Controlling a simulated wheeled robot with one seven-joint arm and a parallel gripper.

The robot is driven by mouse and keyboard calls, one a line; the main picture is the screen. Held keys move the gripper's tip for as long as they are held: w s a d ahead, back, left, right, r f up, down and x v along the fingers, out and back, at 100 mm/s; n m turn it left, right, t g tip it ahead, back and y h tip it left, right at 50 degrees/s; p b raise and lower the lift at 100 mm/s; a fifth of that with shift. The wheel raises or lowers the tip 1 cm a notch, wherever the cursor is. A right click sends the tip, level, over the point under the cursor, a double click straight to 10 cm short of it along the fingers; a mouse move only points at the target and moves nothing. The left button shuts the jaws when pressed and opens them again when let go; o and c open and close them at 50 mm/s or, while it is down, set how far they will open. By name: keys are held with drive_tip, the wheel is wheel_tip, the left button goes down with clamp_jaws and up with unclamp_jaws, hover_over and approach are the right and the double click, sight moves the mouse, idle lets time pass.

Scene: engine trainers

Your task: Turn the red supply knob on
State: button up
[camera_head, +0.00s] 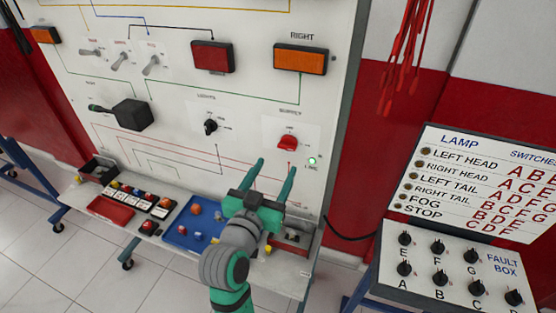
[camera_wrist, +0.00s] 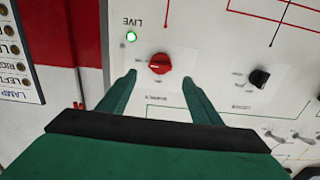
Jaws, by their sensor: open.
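The red supply knob (camera_head: 288,142) sits on a white plate on the upright white board, below the orange right lamp. It also shows in the wrist view (camera_wrist: 160,64), where the picture is upside down. A green light (camera_head: 312,161) marked LIVE is lit beside it; it also shows in the wrist view (camera_wrist: 131,37). My gripper (camera_head: 276,168) is open and empty, its two green fingers pointing at the board. In the wrist view the fingertips (camera_wrist: 159,76) stand on either side of the knob, apart from it. The gap to the board is hard to judge.
A black lights knob (camera_head: 210,126) is left of the red knob. A shelf below holds a blue tray (camera_head: 180,239) and a red tray (camera_head: 110,210) with small parts. A fault box (camera_head: 450,270) with several black knobs stands at right. Red leads (camera_head: 408,50) hang at upper right.

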drive_tip(key=shift+v, duration=1.45)
drive_tip(key=shift+w, duration=0.1)
drive_tip(key=s+f+n+g+y, duration=0.1)
drive_tip(key=s+f+n+y, duration=0.2)
drive_tip(key=s+f, duration=0.5)
drive_tip(key=s+f+n+y, duration=0.2)
drive_tip(key=s+f+n, duration=0.15)
drive_tip(key=f, duration=0.85)
drive_tip(key=s+d+f+m, duration=0.1)
drive_tip(key=s+f, duration=0.1)
drive_tip(key=s, duration=1)
drive_tip(key=s+d+f+m, duration=0.1)
drive_tip(key=s+d+f, duration=0.1)
drive_tip(key=s, duration=1.1)
drive_tip(key=shift+d+f+m+g+y, duration=0.3)
drive_tip(key=shift+f+m+g, duration=0.1)
drive_tip(key=shift+f, duration=0.15)
drive_tip(key=shift+s, duration=0.2)
